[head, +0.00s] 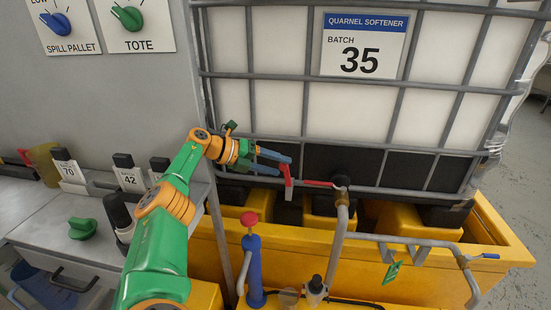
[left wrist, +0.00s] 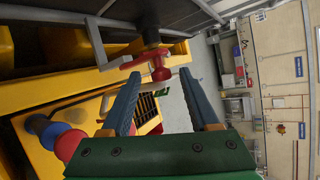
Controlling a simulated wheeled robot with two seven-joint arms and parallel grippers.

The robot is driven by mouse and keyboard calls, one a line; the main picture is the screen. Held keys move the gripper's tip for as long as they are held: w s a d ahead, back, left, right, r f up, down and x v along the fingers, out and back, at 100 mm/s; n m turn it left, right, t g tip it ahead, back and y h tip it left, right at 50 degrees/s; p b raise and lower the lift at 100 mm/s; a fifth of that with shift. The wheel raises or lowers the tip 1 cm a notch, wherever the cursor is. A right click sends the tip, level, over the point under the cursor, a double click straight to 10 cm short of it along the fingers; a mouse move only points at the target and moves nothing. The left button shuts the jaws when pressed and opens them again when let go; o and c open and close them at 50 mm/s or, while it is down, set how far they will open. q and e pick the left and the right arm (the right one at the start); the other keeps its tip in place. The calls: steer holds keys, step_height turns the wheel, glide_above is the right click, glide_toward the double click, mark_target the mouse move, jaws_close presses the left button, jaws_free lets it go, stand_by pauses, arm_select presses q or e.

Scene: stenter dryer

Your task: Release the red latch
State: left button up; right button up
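A red latch piece (head: 288,174) stands at the left end of a red lever (head: 317,184) in front of the caged tank; I cannot tell exactly how they join. Contact cannot be told. My right gripper is not in view.
A white tank in a grey cage (head: 304,108) stands over a yellow spill pallet (head: 400,262). A blue pump with red knob (head: 252,255) and grey pipes (head: 337,245) stand below the lever. A grey bench (head: 65,225) with bottles lies at left.

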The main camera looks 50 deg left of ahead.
arm_select(q)
steer(key=s+d+r+b, duration=0.7)
steer(key=s+d+r, duration=0.2)
steer(key=r, duration=0.4)
steer(key=shift+s+d+b, duration=0.35)
steer(key=shift+s+d, duration=0.05)
steer(key=shift+d, duration=0.15)
